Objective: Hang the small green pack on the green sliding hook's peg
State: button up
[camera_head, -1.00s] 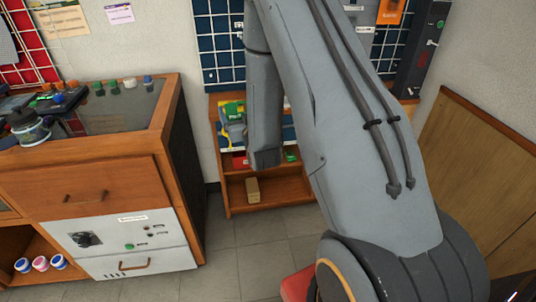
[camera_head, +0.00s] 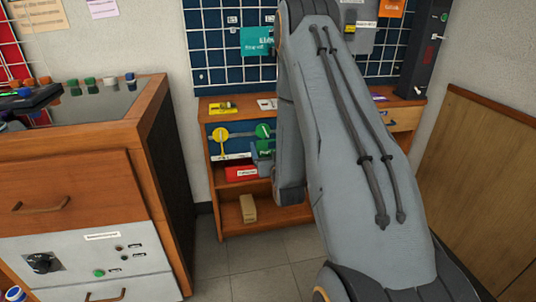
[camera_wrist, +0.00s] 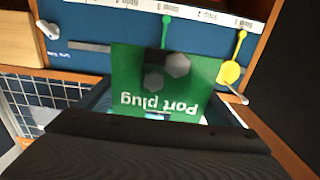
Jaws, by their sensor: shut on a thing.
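My gripper (camera_wrist: 165,118) is shut on the small green pack (camera_wrist: 150,80), labelled "Port plug", which appears upside down in the wrist view. In the head view the pack (camera_head: 266,147) and my grey gripper (camera_head: 262,163) show just left of my arm, in front of the blue board. The green sliding hook (camera_wrist: 166,30) hangs from the board's rail, with its lower part hidden behind the pack in the wrist view. Its round green disc (camera_head: 263,131) shows just above the pack in the head view. I cannot see the pack touching the peg.
A yellow hook (camera_head: 221,134) hangs beside the green one, and its peg sticks out in the wrist view (camera_wrist: 230,72). A red box (camera_head: 241,173) and a tan block (camera_head: 248,208) are on the shelves below. A wooden cabinet (camera_head: 75,190) stands at left. The floor between is clear.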

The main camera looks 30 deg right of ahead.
aim_at(263, 134)
jog(key=shift+f+b+x, duration=0.15)
jog(key=shift+b+x, duration=0.5)
jog(key=shift+x, duration=0.75)
jog(key=shift+f+b+x, duration=0.2)
jog(key=shift+b+x, duration=0.5)
jog(key=shift+x, duration=0.7)
jog(key=shift+f+b+x, duration=0.15)
jog(key=shift+b+x, duration=0.5)
jog(key=shift+x, duration=0.75)
jog(key=shift+w+d+f+b, duration=0.1)
jog(key=shift+w+b, duration=0.05)
jog(key=shift+w, duration=0.2)
jog(key=shift+w+d+f+b, duration=0.15)
jog(key=shift+w, duration=0.15)
jog(key=o, duration=1)
